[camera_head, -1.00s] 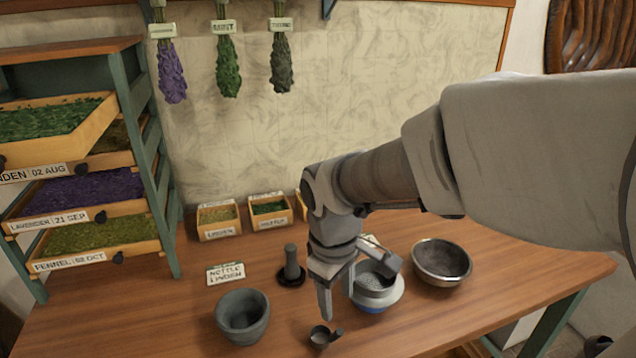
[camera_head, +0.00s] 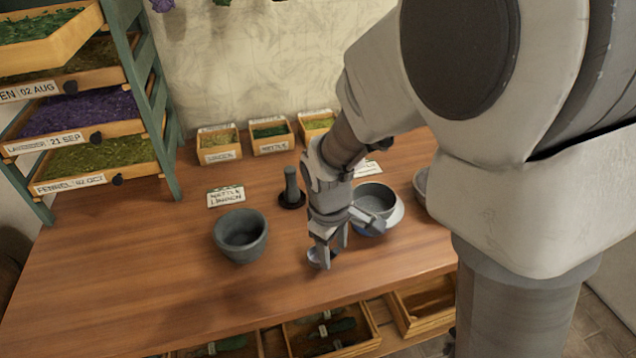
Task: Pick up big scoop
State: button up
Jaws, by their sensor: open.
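The scoop (camera_head: 314,257) is a small dark metal cup on the wooden table, near its front edge. Its handle is hidden behind my fingers. My gripper (camera_head: 326,259) points down right at the scoop, with its fingers apart around or just beside the scoop's handle side. I cannot tell whether the fingers touch it. No other scoop shows, so its size cannot be compared.
A grey mortar (camera_head: 240,236) stands left of my gripper, and a dark pestle (camera_head: 291,188) stands upright behind. A bowl on a white-and-blue scale (camera_head: 377,203) is close on the right. Open drawers (camera_head: 330,333) sit below the table's front edge. Bare table (camera_head: 130,270) lies to the left.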

aim_at(332, 273)
jog(key=f, duration=0.2)
jog(key=f+b, duration=0.1)
jog(key=f, duration=0.2)
jog(key=shift+w+f, duration=0.2)
jog(key=shift+f, duration=0.1)
grip_shut()
dwell(1.2)
